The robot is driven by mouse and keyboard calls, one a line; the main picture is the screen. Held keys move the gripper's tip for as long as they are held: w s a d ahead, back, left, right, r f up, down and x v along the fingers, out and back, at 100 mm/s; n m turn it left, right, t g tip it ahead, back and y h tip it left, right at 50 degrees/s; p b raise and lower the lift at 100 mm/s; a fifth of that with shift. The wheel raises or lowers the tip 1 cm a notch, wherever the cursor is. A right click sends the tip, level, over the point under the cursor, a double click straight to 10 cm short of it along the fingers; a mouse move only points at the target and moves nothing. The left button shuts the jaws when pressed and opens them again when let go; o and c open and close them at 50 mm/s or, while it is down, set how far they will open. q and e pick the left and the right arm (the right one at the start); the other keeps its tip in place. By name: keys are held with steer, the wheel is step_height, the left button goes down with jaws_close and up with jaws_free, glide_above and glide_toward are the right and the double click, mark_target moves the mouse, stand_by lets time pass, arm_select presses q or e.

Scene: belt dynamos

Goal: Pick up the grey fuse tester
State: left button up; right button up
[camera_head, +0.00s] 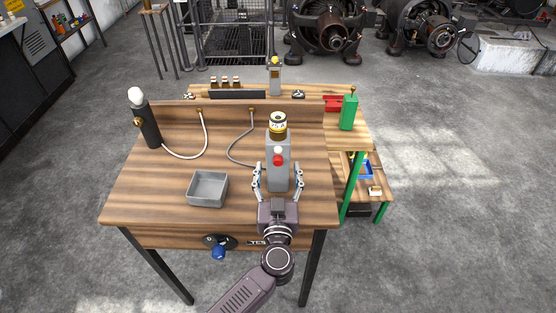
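The grey fuse tester (278,180) is an upright grey box with a red button on its front, near the right side of the wooden bench. A cylinder with a dark, brassy body and a white label reading 25 A (278,125) stands on its top. The tester's lower part is partly hidden by the gripper. My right gripper is not in view.
An open grey tray (208,187) lies left of the tester. A black handheld device with a white tip (148,120) stands at the back left. A grey cable (236,150) runs behind the tester. A green box (348,113) stands on the side table. The bench's left middle is clear.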

mark_target(278, 116)
arm_select(q)
steer(key=shift+w, duration=0.3)
steer(key=shift+c, duration=0.2)
steer(key=c, duration=1.6)
steer(key=shift+r, duration=0.15)
jaws_close()
steer(key=shift+d+r, duration=0.1)
steer(key=shift+r, duration=0.55)
step_height(278, 116, up, 19)
steer(key=p, duration=0.6)
steer(key=shift+f, duration=0.1)
